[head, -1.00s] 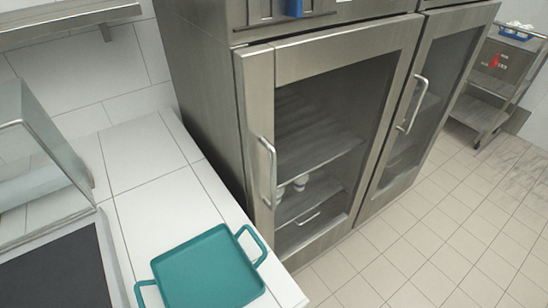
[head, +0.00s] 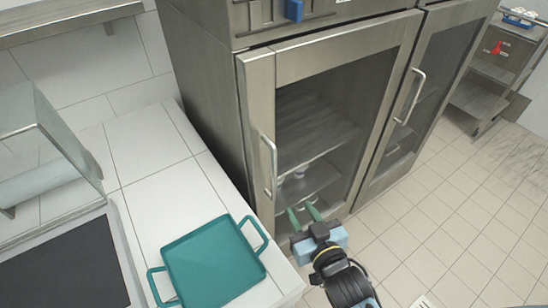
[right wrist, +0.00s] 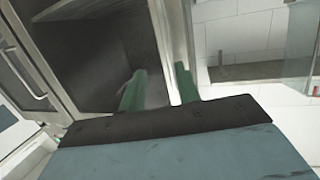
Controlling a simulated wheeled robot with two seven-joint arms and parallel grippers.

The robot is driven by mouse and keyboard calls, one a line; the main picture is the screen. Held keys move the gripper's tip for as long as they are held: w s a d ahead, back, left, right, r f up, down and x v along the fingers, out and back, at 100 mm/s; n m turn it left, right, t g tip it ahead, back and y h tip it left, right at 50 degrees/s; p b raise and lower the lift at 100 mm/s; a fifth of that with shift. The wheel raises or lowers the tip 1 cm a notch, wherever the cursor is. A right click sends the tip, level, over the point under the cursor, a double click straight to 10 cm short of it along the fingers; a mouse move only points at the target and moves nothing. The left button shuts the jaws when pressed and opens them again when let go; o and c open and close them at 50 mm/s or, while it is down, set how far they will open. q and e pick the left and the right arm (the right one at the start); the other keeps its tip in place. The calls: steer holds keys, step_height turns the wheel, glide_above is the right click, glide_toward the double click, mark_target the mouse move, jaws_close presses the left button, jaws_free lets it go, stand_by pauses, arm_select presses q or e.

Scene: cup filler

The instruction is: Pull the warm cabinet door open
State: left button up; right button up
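The steel cabinet (head: 200,75) has glass doors that look shut in the head view. The nearer door (head: 345,55) has a vertical bar handle (head: 269,165) on its left side. The door beside it has its own handle (head: 409,97). My right gripper (head: 303,213) is in front of the lower part of the nearer door, below and to the right of its handle, and apart from it. Its two green fingers are spread and empty. They also show apart in the right wrist view (right wrist: 160,88), with dark glass behind. My left gripper is not in view.
A white tiled counter (head: 145,145) runs left of the cabinet, with a teal tray (head: 212,262) near its front edge. A steel cart (head: 490,100) stands at the far right. The tiled floor (head: 450,200) before the cabinet is mostly clear.

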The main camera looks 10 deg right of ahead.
mark_target(275, 164)
steer(key=shift+t+y, duration=0.3)
steer(key=shift+t, duration=0.5)
steer(key=w+a+r, duration=0.1)
steer(key=w, duration=0.3)
steer(key=w+a+r, duration=0.1)
steer(key=w, duration=0.4)
steer(key=w+a+r, duration=0.1)
steer(key=w+r, duration=0.1)
steer(key=w, duration=0.2)
steer(key=shift+w+a+p, duration=0.3)
steer(key=shift+a+p, duration=0.05)
steer(key=shift+p, duration=0.05)
steer(key=shift+c, duration=0.2)
jaws_close()
